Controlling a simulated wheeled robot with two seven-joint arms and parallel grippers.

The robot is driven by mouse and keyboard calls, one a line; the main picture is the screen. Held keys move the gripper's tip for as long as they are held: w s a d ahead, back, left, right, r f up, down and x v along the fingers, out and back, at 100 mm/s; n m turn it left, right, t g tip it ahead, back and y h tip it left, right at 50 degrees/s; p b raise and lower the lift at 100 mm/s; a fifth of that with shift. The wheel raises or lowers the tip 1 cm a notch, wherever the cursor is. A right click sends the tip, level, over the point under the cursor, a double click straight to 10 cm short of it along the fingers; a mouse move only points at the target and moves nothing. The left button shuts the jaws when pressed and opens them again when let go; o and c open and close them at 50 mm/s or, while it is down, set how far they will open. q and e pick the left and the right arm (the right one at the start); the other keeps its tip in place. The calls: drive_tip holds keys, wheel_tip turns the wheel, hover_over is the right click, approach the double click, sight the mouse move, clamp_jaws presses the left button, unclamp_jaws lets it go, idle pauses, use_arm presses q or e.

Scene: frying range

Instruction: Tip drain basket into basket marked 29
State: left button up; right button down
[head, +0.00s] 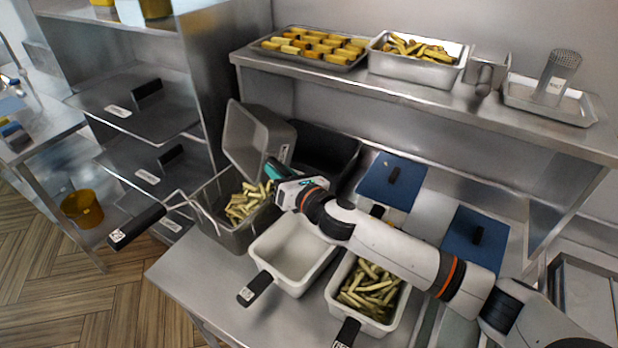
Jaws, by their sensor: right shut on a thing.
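A grey drain basket (241,139) is tilted steeply above and behind a grey basket (213,222) at the left end of the counter. This lower basket has a long black handle (140,225) with a white tag; the tag seems to read 29, but it is small and turned. Pale cut fries (242,203) lie in the lower basket. My right gripper (273,172) is shut at the near lower edge of the tilted drain basket; the exact grip point is partly hidden. My left gripper is not in view.
An empty white container (291,235) and one full of fries (342,303) stand at the front. Blue lids (376,186) lie behind my right arm. The shelf above holds a tray of yellow pieces (268,52) and a steel pan of fries (411,70). A dark bin (335,142) stands behind.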

drive_tip(key=shift+w+d+r+m, duration=0.1)
drive_tip(key=shift+r+m, duration=0.2)
drive_tip(key=shift+m, duration=0.2)
drive_tip(key=m, duration=0.2)
drive_tip(key=w+d+r+m+b, duration=0.1)
drive_tip(key=shift+d+m+y, duration=0.2)
drive_tip(key=shift+m+y, duration=0.1)
drive_tip(key=shift+m, duration=0.1)
drive_tip(key=shift+w+d+r+m+y+p, duration=0.1)
drive_tip(key=shift+d+r+m+p, duration=0.05)
drive_tip(key=shift+m, duration=1.3)
drive_tip(key=shift+w+d+r+m+y+p, duration=0.1)
drive_tip(key=shift+d+m, duration=0.05)
drive_tip(key=shift+m, duration=1.35)
drive_tip(key=shift+d+r+m+y+p, duration=0.1)
drive_tip(key=shift+d+r+m+p, duration=0.05)
drive_tip(key=shift+m, duration=1.3)
